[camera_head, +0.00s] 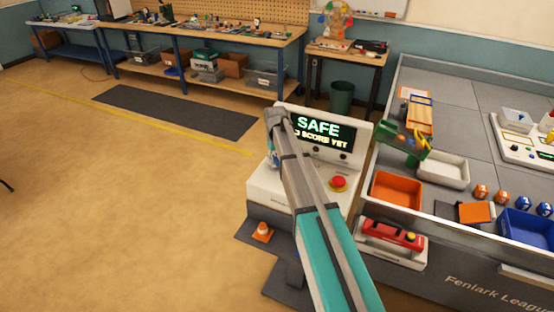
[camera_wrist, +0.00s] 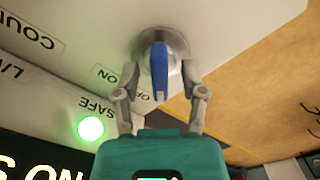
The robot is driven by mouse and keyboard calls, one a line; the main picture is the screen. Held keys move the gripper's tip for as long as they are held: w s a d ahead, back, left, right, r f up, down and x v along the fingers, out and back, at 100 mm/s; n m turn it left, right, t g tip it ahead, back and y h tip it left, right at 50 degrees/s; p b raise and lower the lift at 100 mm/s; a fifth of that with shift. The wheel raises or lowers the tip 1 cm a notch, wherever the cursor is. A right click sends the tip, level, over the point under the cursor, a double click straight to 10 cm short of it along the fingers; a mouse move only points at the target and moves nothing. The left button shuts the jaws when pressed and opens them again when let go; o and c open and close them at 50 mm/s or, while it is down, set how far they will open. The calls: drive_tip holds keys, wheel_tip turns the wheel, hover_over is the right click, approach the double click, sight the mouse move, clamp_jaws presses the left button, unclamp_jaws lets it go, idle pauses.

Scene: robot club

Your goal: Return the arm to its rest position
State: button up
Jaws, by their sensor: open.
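My arm (camera_head: 325,245) reaches out from the bottom of the head view to a white console. My gripper (camera_wrist: 160,75) is open in the wrist view, one finger on each side of a blue switch handle (camera_wrist: 160,68) with a round metal base. I cannot tell whether the fingers touch it. In the head view my gripper is mostly hidden behind the arm's end at the console's left side. The console's screen (camera_head: 335,131) reads SAFE in green above a smaller line, partly covered by my arm. A green lamp (camera_wrist: 90,128) glows beside the SAFE label.
A red button (camera_head: 339,183) sits on the console, right of my arm. A grey-topped table (camera_head: 461,107) with orange bins, a white tray and a blue bin stands close on the right. Open floor (camera_head: 110,190) lies left.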

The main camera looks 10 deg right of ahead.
drive_tip(key=s+m, duration=0.2)
drive_tip(key=s, duration=2.6)
drive_tip(key=shift+s+d, duration=0.2)
drive_tip(key=shift+s, duration=0.2)
drive_tip(key=shift+d, duration=0.1)
